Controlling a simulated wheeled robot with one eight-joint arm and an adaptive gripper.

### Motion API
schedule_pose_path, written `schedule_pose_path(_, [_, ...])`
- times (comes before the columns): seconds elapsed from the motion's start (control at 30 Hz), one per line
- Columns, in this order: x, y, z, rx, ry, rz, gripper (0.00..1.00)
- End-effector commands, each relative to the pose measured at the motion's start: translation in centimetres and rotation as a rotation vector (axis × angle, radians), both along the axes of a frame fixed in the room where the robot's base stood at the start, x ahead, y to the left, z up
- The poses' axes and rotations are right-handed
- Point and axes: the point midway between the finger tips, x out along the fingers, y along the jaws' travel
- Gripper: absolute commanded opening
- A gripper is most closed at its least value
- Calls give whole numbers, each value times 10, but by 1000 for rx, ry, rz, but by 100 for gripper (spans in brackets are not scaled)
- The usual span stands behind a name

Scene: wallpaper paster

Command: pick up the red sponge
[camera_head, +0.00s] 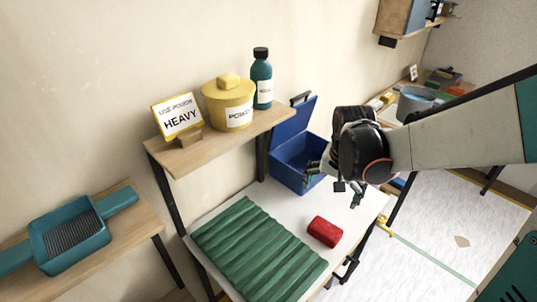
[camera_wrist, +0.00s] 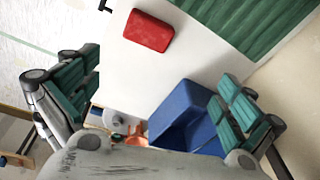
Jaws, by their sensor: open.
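The red sponge (camera_head: 325,231) lies flat on the white tabletop (camera_head: 262,203), to the right of a green ridged mat (camera_head: 258,252). In the wrist view the sponge (camera_wrist: 150,31) is at the top, beyond my fingers and apart from them. My gripper (camera_head: 335,188) is open and empty. It is above the table's back right part, near a blue box.
The blue box (camera_head: 293,168) with a raised lid stands at the table's back. A shelf (camera_head: 185,158) above holds a sign (camera_head: 178,116), a yellow pot (camera_head: 228,103) and a teal bottle (camera_head: 262,80). A teal tray (camera_head: 70,237) sits on a left shelf. White table surface around the sponge is clear.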

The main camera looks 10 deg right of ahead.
Motion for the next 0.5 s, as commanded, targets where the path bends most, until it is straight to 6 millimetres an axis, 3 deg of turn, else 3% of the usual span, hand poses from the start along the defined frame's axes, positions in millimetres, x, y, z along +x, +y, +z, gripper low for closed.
schedule_pose_path(0.3, [21,-24,-62,34,116,-174,100])
schedule_pose_path(0.5, [23,-30,-80,42,147,-222,100])
